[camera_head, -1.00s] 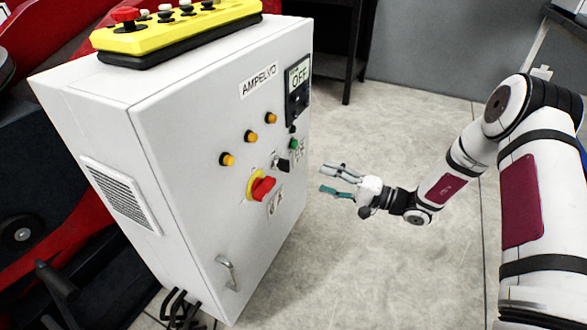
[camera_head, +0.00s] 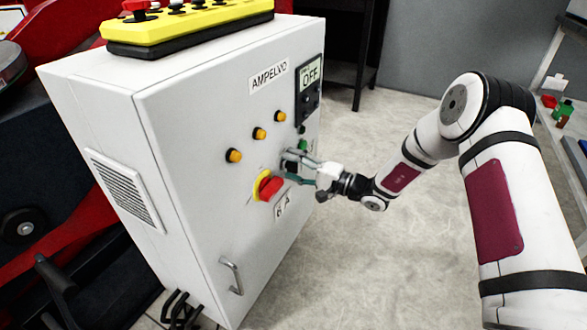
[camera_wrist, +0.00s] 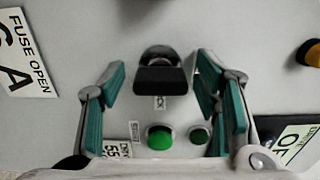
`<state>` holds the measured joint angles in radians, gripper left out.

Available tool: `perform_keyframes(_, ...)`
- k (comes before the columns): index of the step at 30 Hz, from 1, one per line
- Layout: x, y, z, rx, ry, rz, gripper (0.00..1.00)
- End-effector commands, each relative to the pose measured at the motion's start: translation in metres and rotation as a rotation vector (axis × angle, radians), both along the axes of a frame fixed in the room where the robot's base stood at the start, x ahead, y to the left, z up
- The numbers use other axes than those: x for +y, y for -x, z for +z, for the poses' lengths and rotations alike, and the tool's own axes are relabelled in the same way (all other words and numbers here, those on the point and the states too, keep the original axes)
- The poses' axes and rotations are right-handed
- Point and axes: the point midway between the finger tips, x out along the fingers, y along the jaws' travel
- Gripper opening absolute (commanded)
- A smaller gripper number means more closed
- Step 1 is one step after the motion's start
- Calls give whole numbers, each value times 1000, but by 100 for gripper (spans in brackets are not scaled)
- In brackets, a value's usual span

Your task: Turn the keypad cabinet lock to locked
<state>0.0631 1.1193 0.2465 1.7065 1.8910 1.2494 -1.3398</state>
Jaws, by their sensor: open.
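The keypad cabinet lock appears to be the black knob (camera_wrist: 160,76) on the white cabinet door, with a small label below it in the wrist view. Its handle lies across that picture, and I cannot read its marked position. My gripper (camera_head: 288,168) is at the door, right of the red and yellow switch, and largely hides the knob in the head view. In the wrist view my open gripper (camera_wrist: 158,84) has one teal-padded finger on each side of the knob, with visible gaps. It holds nothing.
The cabinet (camera_head: 185,200) carries a red and yellow rotary switch (camera_head: 267,187), several amber lamps, a display panel (camera_head: 309,88) reading OFF and a metal handle (camera_head: 232,275). Two green buttons (camera_wrist: 160,138) sit close to the knob.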

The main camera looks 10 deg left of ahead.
Motion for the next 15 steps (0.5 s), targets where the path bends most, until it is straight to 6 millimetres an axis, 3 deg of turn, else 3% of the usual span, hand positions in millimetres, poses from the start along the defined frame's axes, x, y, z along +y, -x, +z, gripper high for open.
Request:
perform_keyframes(8, 1, 0, 0, 0, 0, 0, 54)
perform_keyframes(14, 1, 0, 0, 0, 0, 0, 9)
perform_keyframes(15, 1, 0, 0, 0, 0, 0, 8)
